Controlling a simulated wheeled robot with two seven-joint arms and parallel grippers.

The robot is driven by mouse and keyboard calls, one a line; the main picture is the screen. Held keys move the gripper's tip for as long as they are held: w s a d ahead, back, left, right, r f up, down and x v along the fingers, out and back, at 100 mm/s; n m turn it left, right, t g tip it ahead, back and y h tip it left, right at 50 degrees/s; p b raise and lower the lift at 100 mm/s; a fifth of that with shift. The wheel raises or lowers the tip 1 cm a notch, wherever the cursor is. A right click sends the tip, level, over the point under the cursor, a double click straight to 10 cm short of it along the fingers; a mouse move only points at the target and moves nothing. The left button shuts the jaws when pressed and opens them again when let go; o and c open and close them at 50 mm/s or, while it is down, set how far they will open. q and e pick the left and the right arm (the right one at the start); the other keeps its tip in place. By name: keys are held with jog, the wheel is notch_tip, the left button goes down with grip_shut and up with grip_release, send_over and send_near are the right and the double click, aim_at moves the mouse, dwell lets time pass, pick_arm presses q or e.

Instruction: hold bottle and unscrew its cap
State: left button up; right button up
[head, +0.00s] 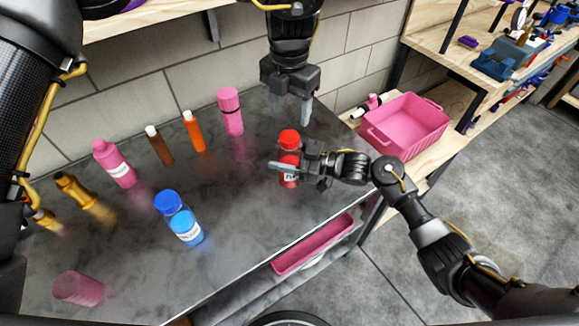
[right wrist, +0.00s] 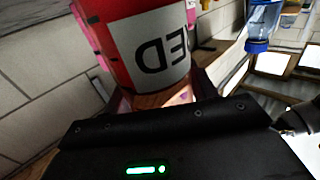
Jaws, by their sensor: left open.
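The red bottle (head: 290,182) stands upright on the dark table near its right end, with a white label and a red cap (head: 289,139). My right gripper (head: 284,166) reaches in from the right and is shut on the bottle's body below the cap. The bottle (right wrist: 150,45) also fills the upper middle of the right wrist view, its label inverted; its cap is out of that view. My left gripper (head: 291,112) points down just above the cap, its two fingers apart, empty and not touching the cap.
A blue bottle (head: 185,229) stands at left of centre; pink (head: 117,168), brown (head: 160,150), orange (head: 194,135) and tall pink (head: 230,115) containers stand along the back. A pink bin (head: 410,122) is on the wooden bench at right. The table's front middle is clear.

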aim_at(289, 136)
jog(key=shift+s, duration=0.1)
jog(key=shift+c, duration=1.1)
jog(key=c, duration=0.7)
pick_arm(q)
jog(key=shift+f, duration=0.1)
pick_arm(e)
jog(key=shift+c, duration=1.2)
pick_arm(q)
jog(key=shift+s+d, duration=0.15)
pick_arm(e)
grip_shut()
pick_arm(q)
jog(key=m, duration=1.6)
jog(key=shift+m, duration=0.3)
jog(key=m, duration=0.5)
jog(key=shift+m, duration=0.4)
jog(key=shift+f, duration=3.9)
